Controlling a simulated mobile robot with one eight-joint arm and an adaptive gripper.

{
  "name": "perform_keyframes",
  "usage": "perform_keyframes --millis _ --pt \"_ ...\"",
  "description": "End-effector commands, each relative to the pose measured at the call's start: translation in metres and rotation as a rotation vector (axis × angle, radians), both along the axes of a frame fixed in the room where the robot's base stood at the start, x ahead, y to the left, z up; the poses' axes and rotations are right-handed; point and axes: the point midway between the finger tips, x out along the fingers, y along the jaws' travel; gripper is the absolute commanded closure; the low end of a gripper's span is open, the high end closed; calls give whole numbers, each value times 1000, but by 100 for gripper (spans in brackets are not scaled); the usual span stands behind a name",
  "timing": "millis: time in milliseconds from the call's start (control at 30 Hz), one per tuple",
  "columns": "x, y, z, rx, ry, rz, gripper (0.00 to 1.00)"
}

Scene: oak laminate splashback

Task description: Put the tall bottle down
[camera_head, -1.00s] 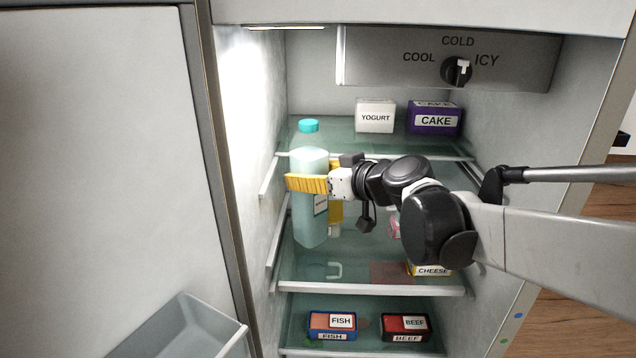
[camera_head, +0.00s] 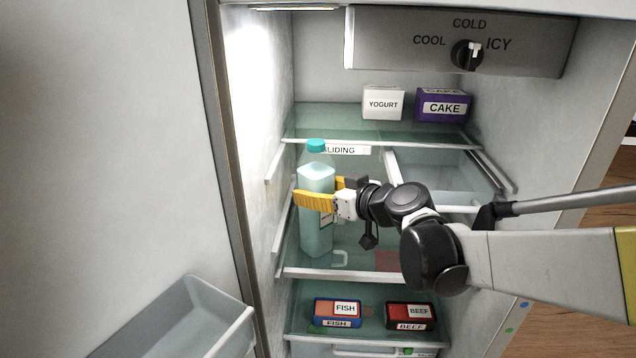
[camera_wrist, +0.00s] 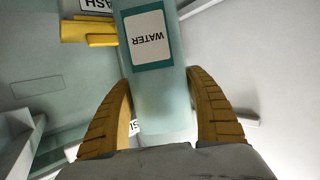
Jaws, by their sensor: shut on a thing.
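The tall bottle (camera_head: 316,235) is pale blue-green with a teal cap and stands upright in the fridge, near its left wall. My gripper (camera_head: 318,197) is shut on its middle, with yellow fingers on either side. In the wrist view, the bottle (camera_wrist: 160,105) lies between both fingers (camera_wrist: 163,110), and its WATER label shows. The bottle's base is over the middle glass shelf (camera_head: 340,274), behind its front rim. I cannot tell whether the base touches the glass.
Yogurt (camera_head: 383,103) and cake (camera_head: 443,104) boxes stand on the upper shelf. Fish (camera_head: 338,312) and beef (camera_head: 410,315) packs lie on the lower shelf. A yellow object (camera_wrist: 90,30) is beside the bottle in the wrist view. A grey door bin (camera_head: 190,320) is at lower left.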

Motion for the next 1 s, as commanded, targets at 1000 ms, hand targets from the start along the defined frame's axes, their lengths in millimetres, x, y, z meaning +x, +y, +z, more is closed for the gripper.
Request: perform_keyframes --millis 1000 --pt "-74 -69 34 0 0 -2 14"
